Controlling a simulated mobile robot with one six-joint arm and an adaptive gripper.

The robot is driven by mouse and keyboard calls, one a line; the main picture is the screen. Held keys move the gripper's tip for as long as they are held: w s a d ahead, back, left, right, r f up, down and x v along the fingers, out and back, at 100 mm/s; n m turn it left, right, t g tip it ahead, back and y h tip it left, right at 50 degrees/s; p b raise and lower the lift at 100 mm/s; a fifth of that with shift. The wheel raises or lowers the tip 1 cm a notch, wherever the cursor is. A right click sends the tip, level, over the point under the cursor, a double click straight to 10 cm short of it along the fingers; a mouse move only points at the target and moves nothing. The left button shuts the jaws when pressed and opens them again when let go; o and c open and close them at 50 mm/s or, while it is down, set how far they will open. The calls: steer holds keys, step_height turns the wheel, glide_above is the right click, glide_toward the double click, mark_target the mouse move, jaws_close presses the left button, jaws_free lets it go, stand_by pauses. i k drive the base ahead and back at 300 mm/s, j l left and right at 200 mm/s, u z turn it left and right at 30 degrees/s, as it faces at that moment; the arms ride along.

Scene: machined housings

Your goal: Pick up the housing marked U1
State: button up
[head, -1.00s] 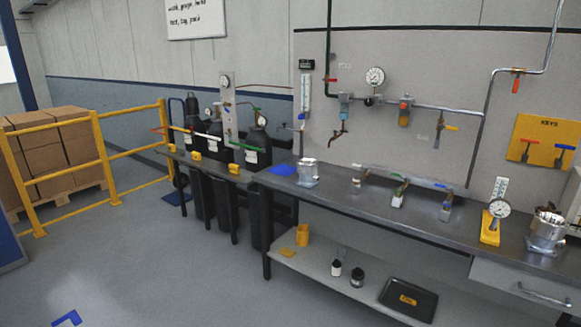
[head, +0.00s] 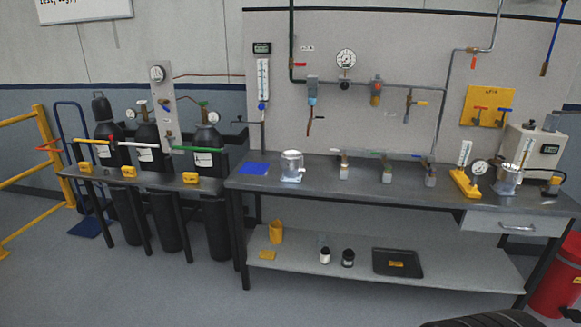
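A silver cylindrical metal housing (head: 292,167) stands upright on the workbench (head: 330,182), just right of a flat blue mat (head: 254,169). A second silver metal vessel (head: 508,180) stands near the right end of the bench, beside a grey box with a small display (head: 531,152). I cannot read a U1 mark on either one. My gripper is not in view.
A valve manifold (head: 385,154) lies along the bench, with a yellow-based gauge (head: 465,184) to its right. The lower shelf (head: 300,275) holds bottles and a black tray (head: 398,262). Gas cylinders (head: 163,215) stand left; a red bin (head: 556,280) stands right. Floor in front is clear.

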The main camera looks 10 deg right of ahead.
mark_target(292, 162)
steer(key=j, duration=0.15)
steer(key=i+j, duration=0.1)
steer(key=i, duration=0.65)
steer(key=i+j, duration=0.15)
steer(key=i, duration=0.6)
steer(key=i+j, duration=0.1)
steer(key=i, duration=0.65)
steer(key=i+j, duration=0.15)
steer(key=i, duration=0.6)
